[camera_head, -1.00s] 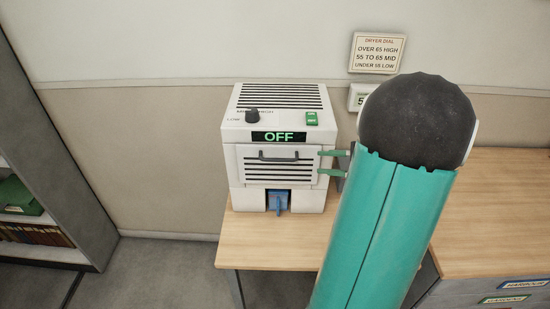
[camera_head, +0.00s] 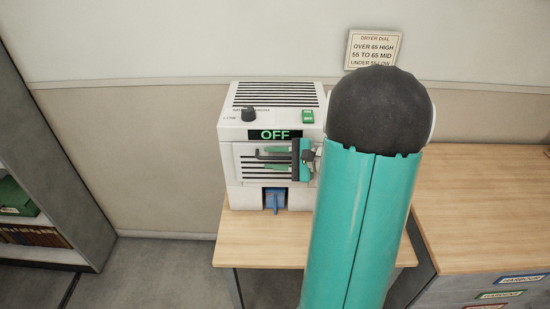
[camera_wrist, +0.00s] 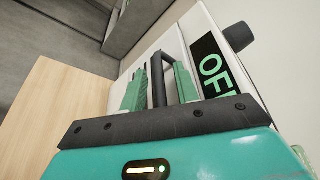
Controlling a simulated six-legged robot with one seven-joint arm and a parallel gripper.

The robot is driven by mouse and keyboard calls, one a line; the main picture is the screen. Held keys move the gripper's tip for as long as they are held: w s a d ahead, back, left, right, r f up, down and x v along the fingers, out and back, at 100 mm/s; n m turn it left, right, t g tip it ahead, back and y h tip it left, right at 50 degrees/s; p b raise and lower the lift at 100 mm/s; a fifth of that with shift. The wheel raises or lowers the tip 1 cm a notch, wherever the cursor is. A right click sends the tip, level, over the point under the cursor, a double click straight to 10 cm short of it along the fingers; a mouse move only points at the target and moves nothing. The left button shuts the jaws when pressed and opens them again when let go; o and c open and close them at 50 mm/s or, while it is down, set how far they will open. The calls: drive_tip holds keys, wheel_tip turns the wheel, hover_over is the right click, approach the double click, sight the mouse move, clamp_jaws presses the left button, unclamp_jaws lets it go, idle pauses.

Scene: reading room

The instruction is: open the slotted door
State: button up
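The slotted door (camera_head: 248,174) is the white front panel of the dryer (camera_head: 226,132), with dark slots across it, and it looks closed. Its dark bar handle (camera_head: 262,155) runs along the top of the door, partly hidden by my gripper. My gripper (camera_head: 265,159) is in front of the door, coming from the right, with its green fingers one above the other. In the wrist view, the fingers of my gripper (camera_wrist: 158,85) are apart, with the dark handle (camera_wrist: 158,82) between them and small gaps beside it. The display (camera_head: 275,135) reads OFF.
The dryer stands on a wooden table (camera_head: 250,250). A wooden-topped cabinet (camera_head: 480,210) is at right, a shelf (camera_head: 70,170) at left. My arm covers the right side.

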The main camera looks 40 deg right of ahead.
clamp_jaws()
drive_tip(key=shift+s+f, duration=0.1)
idle(0.3)
